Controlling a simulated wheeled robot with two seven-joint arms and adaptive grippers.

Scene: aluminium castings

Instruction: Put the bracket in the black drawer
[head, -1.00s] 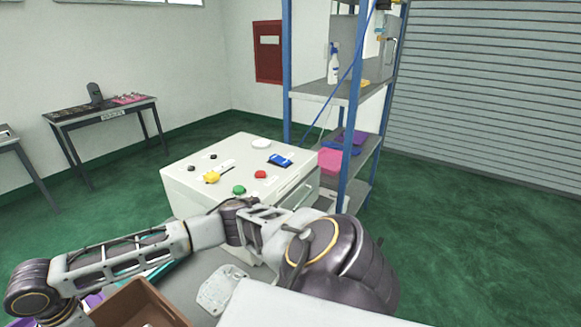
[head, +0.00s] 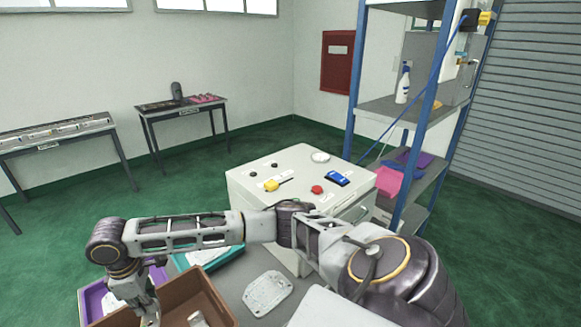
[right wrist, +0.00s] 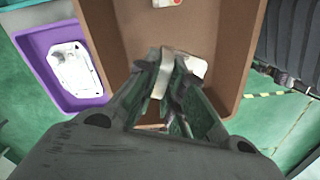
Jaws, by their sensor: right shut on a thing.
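My right gripper (head: 145,308) hangs over the brown bin (head: 178,285) at the bottom left of the head view. In the right wrist view, the right gripper (right wrist: 163,88) is shut on a light grey metal piece (right wrist: 177,58), probably the bracket, inside or just above the brown bin (right wrist: 225,45). The fingers hide part of this piece, and I cannot tell whether it touches the bin floor. No black drawer can be made out; the white cabinet (head: 290,175) has a drawer front with a handle on its right side. My left gripper is not in view.
A purple tray (right wrist: 45,45) holding a pale casting stands beside the bin. A flat casting (head: 267,292) lies on the grey table. A teal tray (head: 185,262) is behind the bin. A blue-framed shelf (head: 385,112) stands behind the cabinet. Green floor is clear at left.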

